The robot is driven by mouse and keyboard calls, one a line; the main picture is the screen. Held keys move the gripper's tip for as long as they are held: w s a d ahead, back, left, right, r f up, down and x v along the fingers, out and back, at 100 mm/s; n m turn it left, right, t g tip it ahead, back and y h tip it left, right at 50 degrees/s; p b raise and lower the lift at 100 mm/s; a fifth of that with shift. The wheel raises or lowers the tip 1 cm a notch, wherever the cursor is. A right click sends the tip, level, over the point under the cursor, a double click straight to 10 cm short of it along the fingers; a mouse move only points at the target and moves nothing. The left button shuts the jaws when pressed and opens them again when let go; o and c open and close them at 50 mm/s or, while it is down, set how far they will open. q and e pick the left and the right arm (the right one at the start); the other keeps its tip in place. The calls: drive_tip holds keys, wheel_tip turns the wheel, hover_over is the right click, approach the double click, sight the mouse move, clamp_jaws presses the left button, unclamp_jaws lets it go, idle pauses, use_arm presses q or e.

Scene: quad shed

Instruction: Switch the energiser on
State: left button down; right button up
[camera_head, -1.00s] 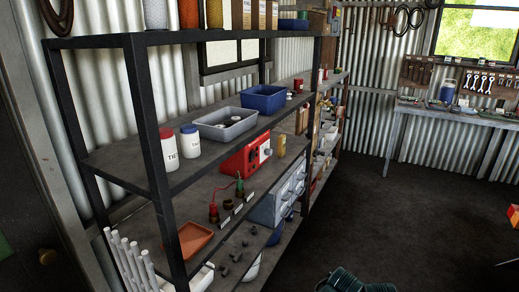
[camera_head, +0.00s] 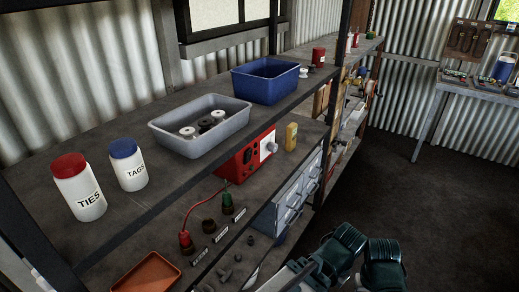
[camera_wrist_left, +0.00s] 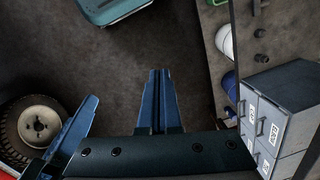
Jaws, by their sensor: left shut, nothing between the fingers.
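The energiser is a red box (camera_head: 232,168) with a white front panel and a round grey knob (camera_head: 272,147). It stands on the middle shelf, partly hidden by the shelf above. A red lead and red and green terminals (camera_head: 228,203) sit to its left. Whether it is on cannot be told. My left gripper shows in the left wrist view (camera_wrist_left: 157,75), its blue fingers together and empty, over the floor beside the shelving and apart from the energiser. Dark green parts of my arm show at the bottom of the head view. I do not make out my right gripper.
A grey tray (camera_head: 163,134), a blue bin (camera_head: 240,82) and two labelled tubs (camera_head: 78,190) stand on the shelf above. A yellow device (camera_head: 291,136) stands right of the energiser. Grey drawers (camera_head: 290,199) are below it. Floor to the right is clear.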

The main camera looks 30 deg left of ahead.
use_arm(q)
drive_tip(key=shift+w+a, duration=0.1)
drive_tip(key=shift+w, duration=0.2)
use_arm(e)
drive_tip(key=shift+w+a, duration=0.1)
drive_tip(key=shift+w, duration=0.2)
use_arm(q)
drive_tip(key=w+a+f+n+t+y+b, duration=0.1)
drive_tip(key=w+a+f+t+y+b, duration=0.1)
drive_tip(key=w+a+y+b, duration=0.9)
drive_tip(key=w+a+r+n+y+b, duration=0.2)
drive_tip(key=w+a+r+y+b, duration=0.2)
drive_tip(key=w+a+r+y, duration=0.4)
drive_tip(key=w+a+r, duration=0.4)
drive_tip(key=w+r, duration=0.1)
drive_tip(key=w, duration=0.2)
drive_tip(key=shift+w, duration=0.25)
use_arm(e)
wheel_tip(320, 180, down, 16)
drive_tip(key=shift+r, duration=0.25)
